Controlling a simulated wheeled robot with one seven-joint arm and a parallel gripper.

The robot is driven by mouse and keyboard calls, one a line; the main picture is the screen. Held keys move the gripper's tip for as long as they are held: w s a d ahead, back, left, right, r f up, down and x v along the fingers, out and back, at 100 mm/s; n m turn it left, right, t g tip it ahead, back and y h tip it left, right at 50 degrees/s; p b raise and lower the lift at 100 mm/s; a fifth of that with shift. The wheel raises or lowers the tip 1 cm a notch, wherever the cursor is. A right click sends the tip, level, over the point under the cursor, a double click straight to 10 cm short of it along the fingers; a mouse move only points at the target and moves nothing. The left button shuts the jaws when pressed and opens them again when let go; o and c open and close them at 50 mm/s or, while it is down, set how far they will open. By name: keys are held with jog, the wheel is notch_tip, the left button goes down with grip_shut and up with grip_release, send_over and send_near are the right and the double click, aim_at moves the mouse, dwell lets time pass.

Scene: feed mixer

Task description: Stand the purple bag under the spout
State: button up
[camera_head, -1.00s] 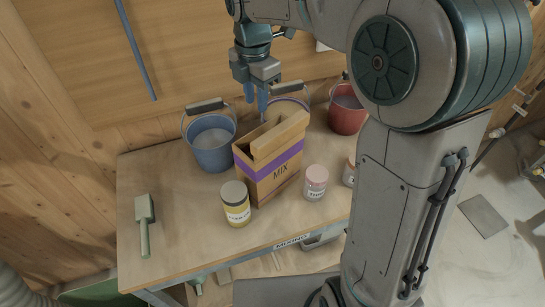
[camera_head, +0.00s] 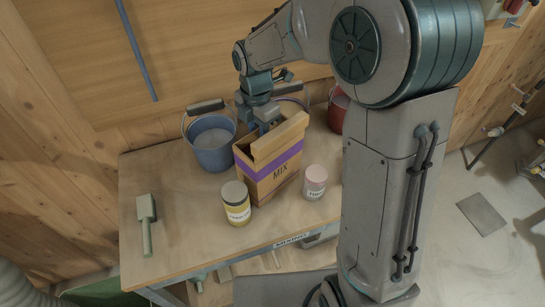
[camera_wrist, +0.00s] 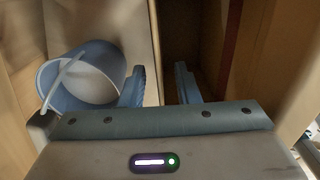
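The purple bag is a brown box-like bag (camera_head: 283,178) with a purple band and the word MIX. It stands upright on the workbench (camera_head: 180,240), its top open with a raised flap. My gripper (camera_head: 264,126) is low at the bag's back top edge, and the bag partly hides its fingertips. In the wrist view my gripper (camera_wrist: 160,86) has its two blue fingers apart. What looks like a bag wall runs between them, and I cannot tell whether either finger touches it. I cannot make out the spout in either view.
A blue bucket (camera_head: 212,148) stands left of the bag, and a red bucket (camera_head: 338,112) back right. The bench's front left is clear.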

grip_shut()
